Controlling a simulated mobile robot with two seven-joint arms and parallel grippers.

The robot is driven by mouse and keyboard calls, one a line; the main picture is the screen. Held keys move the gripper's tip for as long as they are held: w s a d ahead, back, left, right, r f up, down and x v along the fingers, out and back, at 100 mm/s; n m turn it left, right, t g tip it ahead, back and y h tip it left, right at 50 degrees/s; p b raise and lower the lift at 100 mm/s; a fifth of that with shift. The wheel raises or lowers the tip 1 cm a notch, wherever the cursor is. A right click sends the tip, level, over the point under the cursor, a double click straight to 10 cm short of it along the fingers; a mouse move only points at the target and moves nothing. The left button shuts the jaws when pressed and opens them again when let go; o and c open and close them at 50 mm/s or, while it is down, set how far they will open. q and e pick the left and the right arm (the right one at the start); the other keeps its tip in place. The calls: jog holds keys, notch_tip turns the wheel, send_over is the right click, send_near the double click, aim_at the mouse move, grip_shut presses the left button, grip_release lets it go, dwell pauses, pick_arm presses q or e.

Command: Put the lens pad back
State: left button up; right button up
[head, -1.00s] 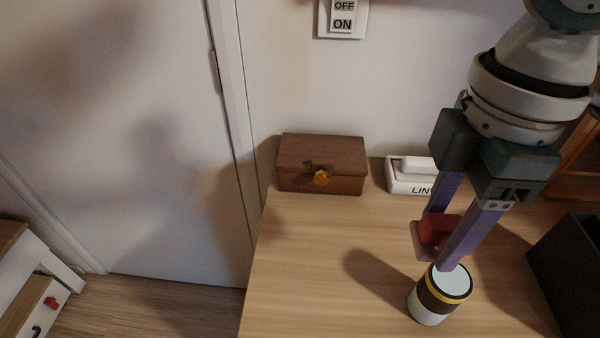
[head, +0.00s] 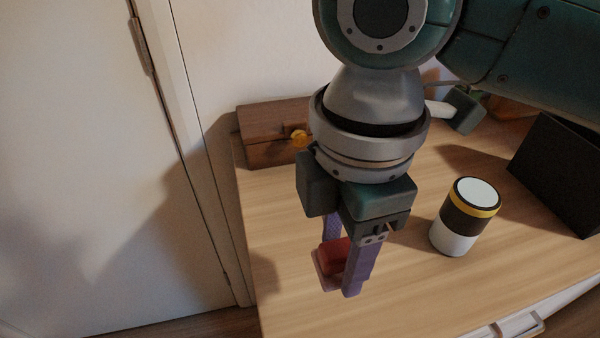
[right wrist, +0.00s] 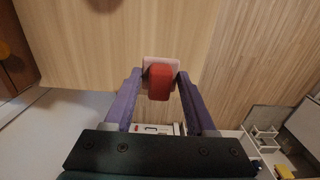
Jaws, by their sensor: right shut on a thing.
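The lens pad appears to be the small red block on a pink backing (head: 334,258). My right gripper (head: 343,270) has purple fingers and is shut on it. It is held above the front left part of the wooden table (head: 420,285). The right wrist view also shows the red piece (right wrist: 160,84) between both fingertips, with the pink plate behind it. One finger partly covers it in the head view. My left gripper is not in view.
A brown wooden box (head: 265,122) with a yellow knob stands at the back left, partly behind my arm. A white, black and yellow canister (head: 466,215) stands upright right of the gripper. A black box (head: 560,175) is farther right. A drawer handle (head: 515,325) shows below the table's front edge.

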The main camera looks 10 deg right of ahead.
aim_at(333, 296)
notch_tip(333, 296, down, 7)
jog(key=shift+r+b, duration=0.1)
jog(key=shift+b, duration=0.55)
jog(key=shift+f, duration=0.2)
jog(key=o, duration=1.2)
jog(key=shift+r, duration=0.1)
